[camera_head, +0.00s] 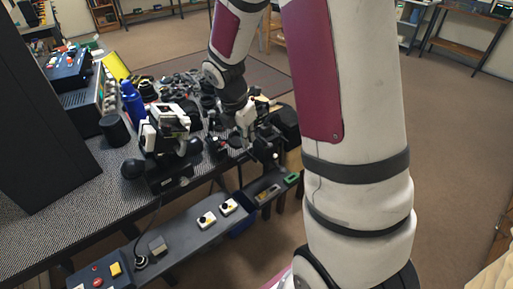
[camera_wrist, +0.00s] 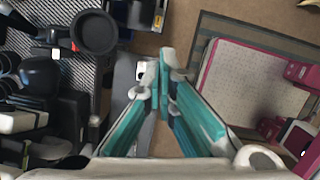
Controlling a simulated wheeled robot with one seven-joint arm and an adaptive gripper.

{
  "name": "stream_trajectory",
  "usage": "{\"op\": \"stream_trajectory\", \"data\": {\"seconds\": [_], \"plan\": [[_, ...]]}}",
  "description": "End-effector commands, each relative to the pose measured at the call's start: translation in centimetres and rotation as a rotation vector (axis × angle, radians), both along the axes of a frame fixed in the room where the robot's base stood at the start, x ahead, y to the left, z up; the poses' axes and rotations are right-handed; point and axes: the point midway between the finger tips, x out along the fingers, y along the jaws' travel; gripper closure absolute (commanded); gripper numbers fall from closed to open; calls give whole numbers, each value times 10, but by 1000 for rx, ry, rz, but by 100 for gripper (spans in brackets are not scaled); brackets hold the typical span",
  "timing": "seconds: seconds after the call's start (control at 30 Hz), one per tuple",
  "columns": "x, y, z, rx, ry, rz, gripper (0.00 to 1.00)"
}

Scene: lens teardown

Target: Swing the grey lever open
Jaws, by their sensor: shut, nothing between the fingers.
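My gripper (camera_wrist: 160,68) shows in the wrist view with its teal fingers meeting at the tips, shut and empty. It is above the grey control panel (camera_wrist: 124,92), which runs along the front of the bench. In the head view this panel (camera_head: 188,236) carries small switches, buttons and knobs. I cannot pick out the grey lever for certain in either view. In the head view my wrist hangs over the bench's right end, beside dark equipment, and the fingers are hard to make out there.
A black and white device (camera_head: 170,138) stands on the dark woven bench (camera_head: 60,215). A round black cup-like part (camera_wrist: 94,32) is left of my fingers. Open floor lies beyond the bench's right edge.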

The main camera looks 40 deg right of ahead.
Motion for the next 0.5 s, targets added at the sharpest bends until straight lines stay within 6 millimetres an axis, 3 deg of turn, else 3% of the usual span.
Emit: {"op": "stream_trajectory", "data": {"seconds": [0.27, 0.5], "plan": [[0, -1, -5, 1, 1, -1, 100], [1, -10, -40, 1, 6, -3, 100]]}}
